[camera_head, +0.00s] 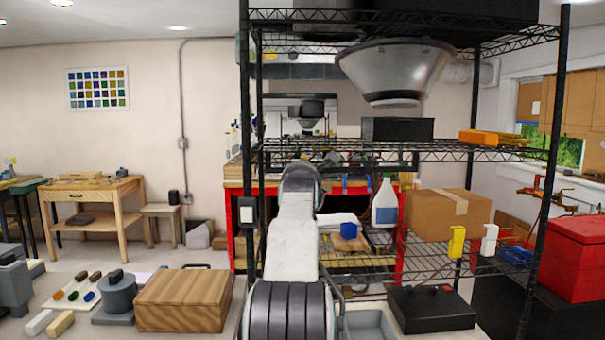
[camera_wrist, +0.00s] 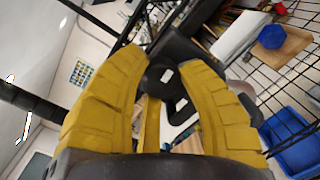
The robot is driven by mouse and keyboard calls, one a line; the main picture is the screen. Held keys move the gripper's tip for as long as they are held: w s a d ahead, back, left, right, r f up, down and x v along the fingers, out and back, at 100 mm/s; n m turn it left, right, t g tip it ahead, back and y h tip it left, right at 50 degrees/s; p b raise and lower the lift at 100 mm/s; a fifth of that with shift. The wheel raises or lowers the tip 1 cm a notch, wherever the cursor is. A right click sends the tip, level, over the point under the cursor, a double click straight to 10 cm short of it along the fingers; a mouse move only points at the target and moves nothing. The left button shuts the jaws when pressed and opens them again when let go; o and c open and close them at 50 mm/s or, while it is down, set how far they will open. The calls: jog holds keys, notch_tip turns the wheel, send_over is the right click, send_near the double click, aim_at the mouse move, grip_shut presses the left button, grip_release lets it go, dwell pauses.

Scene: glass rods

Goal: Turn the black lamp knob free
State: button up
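In the wrist view, my gripper (camera_wrist: 163,58) shows two thick yellow ribbed fingers, wide apart at the base and closer together at the tips. A dark rounded piece (camera_wrist: 157,80) with a small pale mark shows in the gap between the fingers. It may be the black lamp knob, but I cannot tell for sure. It seems close to both fingers; whether they press on it is not clear. In the head view my arm hides the gripper and whatever is in front of it.
A black wire shelf rack (camera_head: 480,150) stands close in front, with a metal lamp shade (camera_head: 395,70) high up. A white bottle (camera_head: 385,205) and a cardboard box (camera_head: 447,213) are behind. On the bench are a wooden box (camera_head: 183,300) and a black box (camera_head: 432,312).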

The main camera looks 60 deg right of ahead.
jog(key=c, duration=0.5)
jog(key=shift+o, duration=0.2)
jog(key=shift+n+b, duration=0.5)
jog(key=shift+n, duration=1)
jog(key=o, duration=0.9)
jog(key=shift+w, duration=0.1)
jog(key=shift+a, duration=0.1)
jog(key=shift+v, duration=6)
jog(key=shift+f, duration=0.15)
